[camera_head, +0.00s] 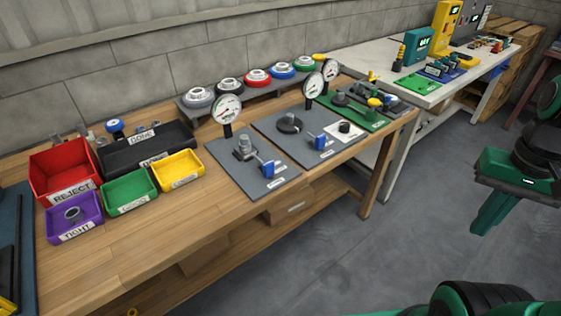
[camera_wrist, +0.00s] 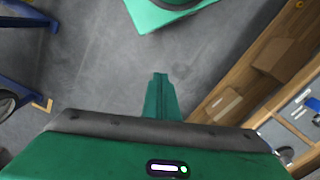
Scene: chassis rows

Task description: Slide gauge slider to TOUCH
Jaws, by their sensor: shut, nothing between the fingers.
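Dial gauges stand on plates along the wooden bench: one (camera_head: 227,108) on the near grey plate (camera_head: 238,180), one (camera_head: 313,85) on the middle plate, and one (camera_head: 330,69) by the green plate. A blue slider-like block (camera_head: 268,168) sits on the near grey plate, and a similar blue block (camera_head: 320,142) sits on the middle plate. Their small labels are unreadable, so I cannot tell which bears TOUCH. My green gripper (camera_head: 480,226) hangs over the floor right of the bench, apart from every gauge. Its fingers also show in the wrist view (camera_wrist: 160,76), together and empty.
Red (camera_head: 62,170), black (camera_head: 150,147), purple (camera_head: 73,217), green (camera_head: 130,192) and yellow (camera_head: 178,170) bins stand at the bench's left. A shelf of round parts (camera_head: 257,78) runs behind the gauges. A white table (camera_head: 400,55) stands beyond. The floor (camera_head: 400,220) around my gripper is clear.

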